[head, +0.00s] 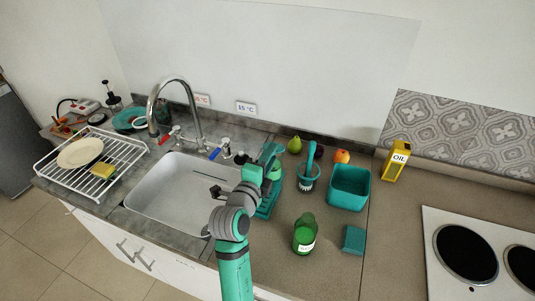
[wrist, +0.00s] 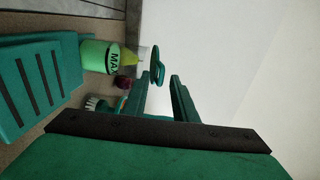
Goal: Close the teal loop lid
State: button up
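In the wrist view a green bottle (wrist: 97,55) with a dark "MAX" label lies sideways in the picture, its white neck pointing right. A small teal loop lid (wrist: 157,64) shows just past the white neck; whether it is seated there I cannot tell. My gripper (wrist: 159,77) is open, its two teal fingers apart, with the loop near the tips and roughly in line with the gap. No contact is clear.
A teal slotted block (wrist: 38,80) stands close to the bottle. The sink (head: 178,190) lies left.

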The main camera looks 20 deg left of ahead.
jog(key=shift+w+a, duration=0.45)
jog(key=shift+w, duration=0.15)
